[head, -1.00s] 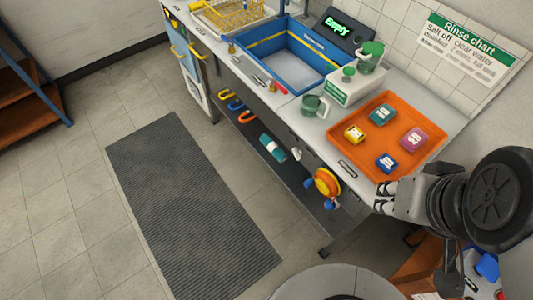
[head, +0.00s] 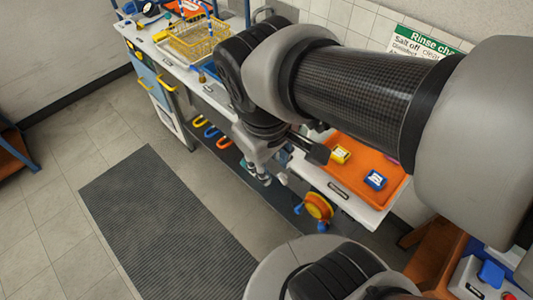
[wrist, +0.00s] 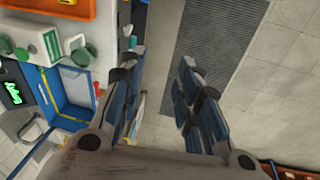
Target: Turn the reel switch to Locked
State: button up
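An orange and yellow round reel (head: 318,206) with blue parts hangs at the front of the bench, below the orange tray. I cannot make out a switch on it or its position. My gripper (head: 262,172) is in front of the bench's lower shelf, left of the reel and apart from it. In the wrist view my gripper (wrist: 160,82) is open, with nothing between its fingers and floor beyond them. The reel is not clearly seen in the wrist view.
The orange tray (head: 359,162) holds small boxes, including a yellow one (head: 340,154) and a blue one (head: 375,180). A blue sink (wrist: 75,95) shows in the wrist view. Floor around the grey mat (head: 165,225) is clear.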

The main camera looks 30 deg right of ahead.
jog(key=w+a+f+n+g+h, duration=0.2)
jog(key=w+f+n+h, duration=0.35)
jog(key=f, duration=0.35)
jog(key=w+a+f+n+g+h, duration=0.15)
jog(key=w+f+n+h, duration=0.25)
jog(key=w+f+n, duration=0.4)
jog(key=n+t+h, duration=0.6)
jog(key=n+t, duration=0.2)
jog(key=n, duration=0.6)
send_near(280, 179)
jog(key=x, duration=0.9)
jog(key=shift+w+d+f, duration=0.1)
jog(key=shift+d+f, duration=0.05)
grip_shut()
